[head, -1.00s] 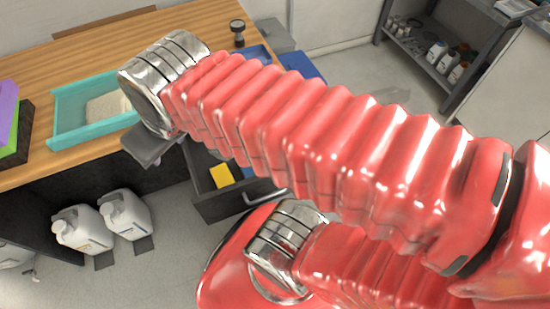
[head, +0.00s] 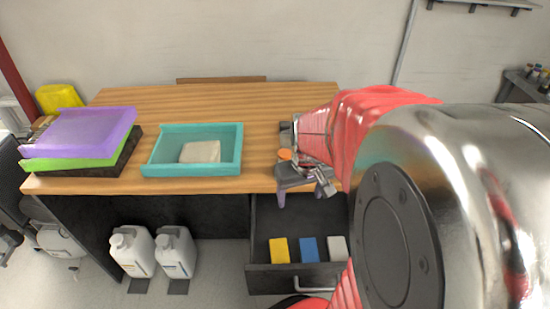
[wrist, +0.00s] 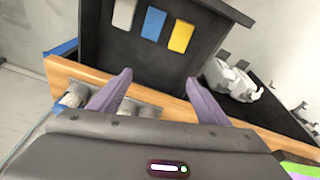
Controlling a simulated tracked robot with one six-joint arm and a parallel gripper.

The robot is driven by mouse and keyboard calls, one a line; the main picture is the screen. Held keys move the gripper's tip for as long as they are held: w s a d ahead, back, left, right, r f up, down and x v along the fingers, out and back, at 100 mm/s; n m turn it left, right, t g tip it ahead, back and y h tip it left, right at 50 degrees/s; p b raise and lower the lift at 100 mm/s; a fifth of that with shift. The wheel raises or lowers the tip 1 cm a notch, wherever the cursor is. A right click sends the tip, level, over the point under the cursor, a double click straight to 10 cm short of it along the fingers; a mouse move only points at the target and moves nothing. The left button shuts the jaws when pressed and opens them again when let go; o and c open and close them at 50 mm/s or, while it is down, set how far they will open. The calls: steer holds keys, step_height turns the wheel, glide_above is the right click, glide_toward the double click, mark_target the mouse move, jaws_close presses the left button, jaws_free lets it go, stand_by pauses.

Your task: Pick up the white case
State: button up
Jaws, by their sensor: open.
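The white case (head: 337,248) lies in the open drawer (head: 270,285) under the wooden table, at the right end of a row with a blue case (head: 309,249) and a yellow case (head: 279,250). In the wrist view the white case (wrist: 124,14) is at the top left, next to the blue case (wrist: 153,24) and the yellow case (wrist: 181,31). My gripper (head: 304,195) is at the table's front edge, above the drawer and apart from the cases. Its two purple-grey fingers (wrist: 159,80) are spread with nothing between them.
A teal tray (head: 160,170) with a pale block (head: 200,151) stands on the table. Purple (head: 85,130) and green (head: 50,163) trays are stacked at the left. White jugs (head: 132,252) stand on the floor below, left of the drawer. The table's back half is largely clear.

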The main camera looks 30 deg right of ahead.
steer(key=s+d+f+m+g, duration=0.1)
steer(key=s+d+f, duration=0.3)
steer(key=d+f, duration=0.2)
steer(key=s+d+f+m+g+y, duration=0.1)
steer(key=s+d+f, duration=0.2)
steer(key=d+f, duration=0.4)
step_height(320, 180, down, 2)
steer(key=shift+s+d+f+m, duration=0.1)
steer(key=shift+s+d+m, duration=0.05)
steer(key=shift+s+m, duration=0.2)
glide_above(338, 249)
steer(key=shift+d+f, duration=0.15)
steer(key=shift+f, duration=2)
steer(key=shift+d+f, duration=0.1)
steer(key=shift+f, duration=2.05)
steer(key=shift+f, duration=0.1)
steer(key=shift+s+a+f, duration=0.1)
steer(key=shift+a+f, duration=0.05)
steer(key=shift+f, duration=0.65)
steer(key=shift+a+f, duration=0.1)
steer(key=shift+f, duration=1.6)
